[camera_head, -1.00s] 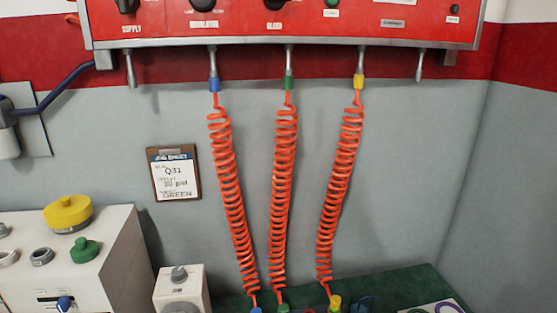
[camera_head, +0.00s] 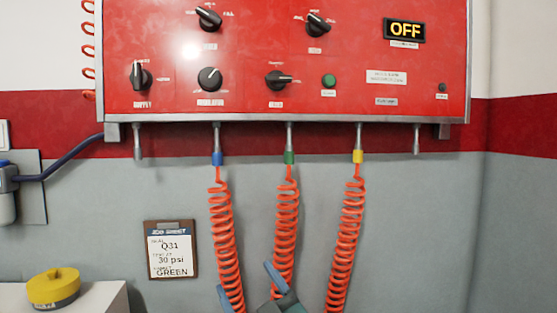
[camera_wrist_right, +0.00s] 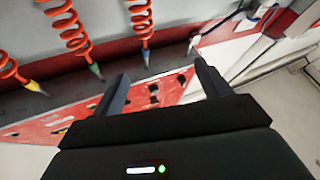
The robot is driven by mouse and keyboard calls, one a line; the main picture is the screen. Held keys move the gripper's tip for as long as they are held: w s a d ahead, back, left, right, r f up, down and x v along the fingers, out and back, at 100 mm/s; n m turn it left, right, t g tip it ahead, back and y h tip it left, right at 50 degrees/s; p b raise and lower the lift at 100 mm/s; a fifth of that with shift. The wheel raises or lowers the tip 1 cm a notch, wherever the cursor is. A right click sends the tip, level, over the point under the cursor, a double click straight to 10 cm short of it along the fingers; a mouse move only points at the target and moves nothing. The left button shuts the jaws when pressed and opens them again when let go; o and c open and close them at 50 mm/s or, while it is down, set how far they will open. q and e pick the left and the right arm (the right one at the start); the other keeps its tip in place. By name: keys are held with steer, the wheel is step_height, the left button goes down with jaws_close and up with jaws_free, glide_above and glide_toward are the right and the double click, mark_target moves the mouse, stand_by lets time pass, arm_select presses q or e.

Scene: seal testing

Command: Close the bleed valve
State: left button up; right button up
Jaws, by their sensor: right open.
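The bleed valve (camera_head: 278,81) is a black knob low on the red panel, above the "BLEED" label; its handle lies level, pointing right. My right gripper (camera_head: 250,287) is at the bottom of the head view, in front of the coiled hoses and well below the knob. It also shows in the right wrist view (camera_wrist_right: 163,88), its two fingers wide apart with nothing between them. The panel appears upside down beyond the fingers there, with dark knobs too small to tell apart. My left gripper is out of view.
The red panel (camera_head: 347,104) carries other knobs, a green button (camera_head: 329,81) and a display (camera_head: 404,30) reading "OFF". Orange coiled hoses (camera_head: 285,210) hang below it. A job sheet (camera_head: 170,249) hangs on the wall. A yellow-topped part (camera_head: 53,287) stands lower left.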

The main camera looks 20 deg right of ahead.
steer(key=w+d+r+m+t+h+b, duration=0.1)
steer(key=w+d+r+m+h, duration=0.15)
steer(key=r, duration=0.45)
steer(key=w+d+r+m+t+h+b, duration=0.1)
steer(key=w+d+r+t+h, duration=0.15)
steer(key=r, duration=0.55)
steer(key=m+h, duration=0.5)
steer(key=h, duration=0.1)
glide_toward(279, 82)
steer(key=p+x, duration=0.4)
steer(key=x, duration=0.5)
steer(key=shift+w+r, duration=0.1)
steer(key=shift+r, duration=0.35)
steer(key=shift+w+d+r, duration=0.1)
steer(key=shift+w+r, duration=0.2)
steer(key=shift+w, duration=0.05)
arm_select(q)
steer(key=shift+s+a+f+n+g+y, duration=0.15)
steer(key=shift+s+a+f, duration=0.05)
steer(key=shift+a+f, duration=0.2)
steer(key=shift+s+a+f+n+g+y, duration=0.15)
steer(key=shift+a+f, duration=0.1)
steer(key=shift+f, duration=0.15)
arm_select(e)
steer(key=shift+w, duration=0.1)
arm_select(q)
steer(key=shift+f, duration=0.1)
arm_select(e)
steer(key=shift+c, duration=0.2)
